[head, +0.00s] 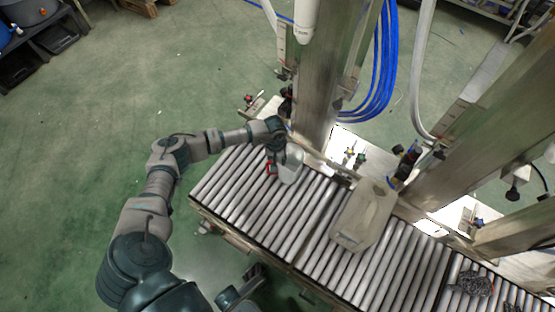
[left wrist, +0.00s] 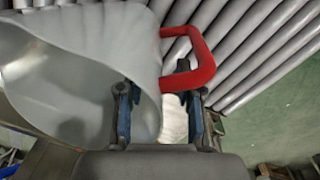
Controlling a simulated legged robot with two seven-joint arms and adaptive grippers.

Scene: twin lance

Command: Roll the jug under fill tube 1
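A beige canister-like jug (head: 362,215) lies on the roller conveyor (head: 320,240), near its middle. A smaller white pitcher (head: 291,166) with a red handle (head: 271,168) is on the rollers left of it. My left gripper (head: 279,155) is at this pitcher. In the left wrist view, its two fingers (left wrist: 158,100) are apart, beside the grey-white pitcher wall (left wrist: 85,50) and the lower end of the red handle (left wrist: 205,60). No grip on the handle shows. A white tube (head: 305,18) hangs at the top; I cannot tell which tube is number 1.
Metal posts (head: 328,90) stand along the conveyor's far side, with small valves (head: 355,157) between them. Blue hoses (head: 380,60) hang beside one post. A dark mesh-like object (head: 470,284) lies on the rollers at the right. Green floor (head: 140,80) is clear at the left.

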